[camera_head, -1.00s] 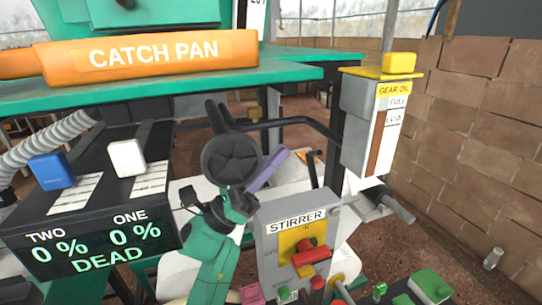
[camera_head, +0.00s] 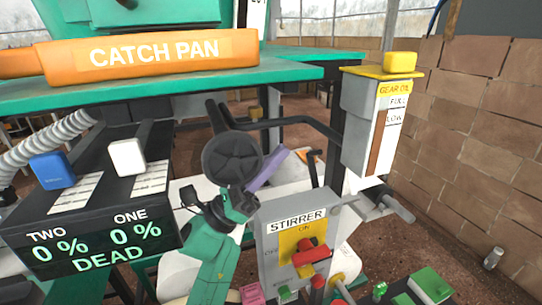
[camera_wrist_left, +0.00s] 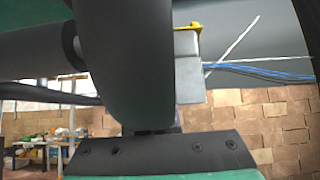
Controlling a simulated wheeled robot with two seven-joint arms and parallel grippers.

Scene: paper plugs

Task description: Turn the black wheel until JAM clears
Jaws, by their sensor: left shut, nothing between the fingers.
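The black wheel (camera_head: 232,157) is a dark round disc with ribs, below the catch pan in the head view. My left gripper (camera_head: 236,203) is at the wheel's lower edge, at the end of my green arm, and its jaws are shut with nothing between them. Its fingertips are hard to make out against the wheel, so I cannot tell whether they touch it. A thick dark bar (camera_wrist_left: 125,65) stands close in front of the gripper in the left wrist view. The display (camera_head: 95,245) reads TWO 0 %, ONE 0 % and DEAD; no JAM text shows. My right gripper is not in view.
The orange catch pan (camera_head: 150,53) is above. A grey STIRRER box (camera_head: 275,245) with a red knob stands right of my arm. The GEAR OIL box (camera_head: 365,125) and a black pipe (camera_head: 290,122) are close by. A brick wall (camera_head: 470,150) bounds the right.

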